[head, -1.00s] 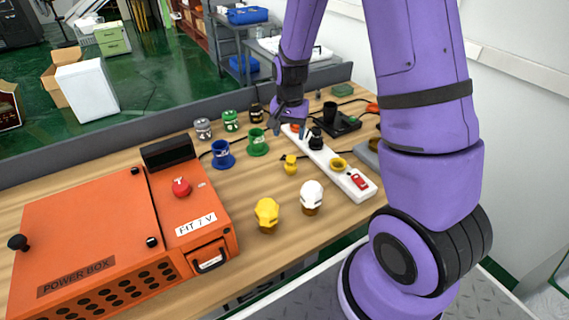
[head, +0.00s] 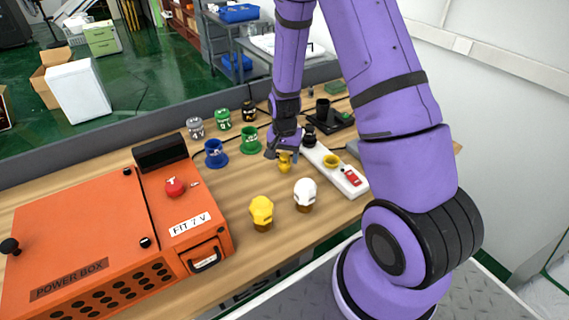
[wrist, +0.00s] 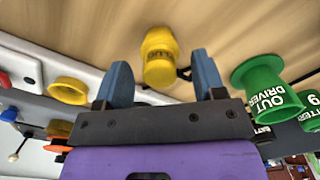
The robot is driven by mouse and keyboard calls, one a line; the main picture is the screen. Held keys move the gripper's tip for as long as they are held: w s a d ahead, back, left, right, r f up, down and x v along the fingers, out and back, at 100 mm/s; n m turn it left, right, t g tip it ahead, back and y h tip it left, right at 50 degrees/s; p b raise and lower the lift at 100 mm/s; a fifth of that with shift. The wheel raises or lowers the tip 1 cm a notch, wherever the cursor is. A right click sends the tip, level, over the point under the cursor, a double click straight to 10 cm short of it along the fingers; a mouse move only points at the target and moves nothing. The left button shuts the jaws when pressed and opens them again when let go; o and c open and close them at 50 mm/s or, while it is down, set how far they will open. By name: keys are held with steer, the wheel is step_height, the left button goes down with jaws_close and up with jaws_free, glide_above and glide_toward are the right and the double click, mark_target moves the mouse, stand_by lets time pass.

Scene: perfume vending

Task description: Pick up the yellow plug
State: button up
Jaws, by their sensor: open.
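The yellow plug (head: 286,163) stands on the wooden table just left of the white power strip. In the wrist view, the yellow plug (wrist: 158,57) shows just beyond and between my fingertips. My gripper (head: 284,151) is low over the table right at the plug, with its upper part hidden behind the jaws in the head view. My gripper (wrist: 162,75) also shows in the wrist view with its two blue-grey fingers apart and nothing clearly held between them.
The power strip (head: 345,176) with a yellow socket (head: 331,160) and red switch lies to the right. A green cup-shaped part (head: 250,140) and a blue one (head: 215,155) stand left. Yellow (head: 261,212) and white (head: 305,194) bulb-like pieces stand nearer. The orange power box (head: 90,235) fills the left.

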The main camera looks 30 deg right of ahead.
mark_target(284, 155)
steer(key=shift+f, duration=0.5)
steer(key=c, duration=1)
step_height(284, 155, up, 10)
steer(key=shift+r, duration=0.1)
steer(key=shift+o, duration=0.6)
steer(key=shift+c, duration=0.9)
